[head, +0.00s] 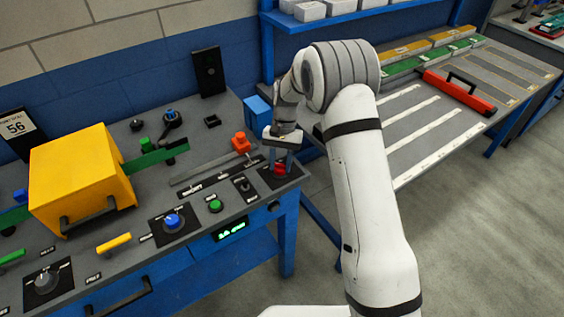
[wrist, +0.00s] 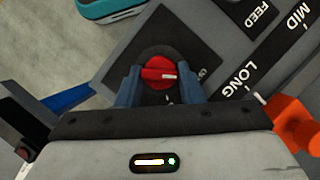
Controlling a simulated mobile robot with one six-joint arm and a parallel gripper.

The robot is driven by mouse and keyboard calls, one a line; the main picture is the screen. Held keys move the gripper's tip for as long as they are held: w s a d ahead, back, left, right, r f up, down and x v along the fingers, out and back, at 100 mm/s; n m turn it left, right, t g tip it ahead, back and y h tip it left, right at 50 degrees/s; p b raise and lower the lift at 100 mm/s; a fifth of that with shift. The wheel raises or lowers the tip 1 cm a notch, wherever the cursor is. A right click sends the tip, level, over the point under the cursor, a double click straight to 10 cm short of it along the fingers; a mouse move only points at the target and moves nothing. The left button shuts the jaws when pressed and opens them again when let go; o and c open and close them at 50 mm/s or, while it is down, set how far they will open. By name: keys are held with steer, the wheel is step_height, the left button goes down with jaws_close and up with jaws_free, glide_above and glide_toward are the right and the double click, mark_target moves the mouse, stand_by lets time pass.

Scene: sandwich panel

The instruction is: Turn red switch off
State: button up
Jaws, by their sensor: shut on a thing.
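The red switch (head: 280,169) is a round rotary knob on a black square plate at the right front corner of the machine panel. In the wrist view the red switch (wrist: 158,70) shows a ridge with a white mark pointing right. My gripper (head: 279,160) reaches down over it. In the wrist view my gripper (wrist: 160,86) has its two blue fingers on either side of the knob, shut on it. The lettering on the plate is mostly hidden or too small to read.
An orange-red slider handle (head: 241,143) stands just left of my gripper. A green button (head: 215,206), a small toggle (head: 243,184) and a blue knob (head: 173,222) sit on the panel. A yellow box (head: 80,175) stands further left. The floor lies beyond the panel's right edge.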

steer(key=shift+r, duration=0.1)
stand_by(0.3)
steer(key=o, duration=1)
steer(key=shift+c, duration=0.2)
steer(key=v, duration=0.7)
steer(key=shift+r+b, duration=0.35)
steer(key=shift+b, duration=0.05)
steer(key=shift+w+r, duration=0.1)
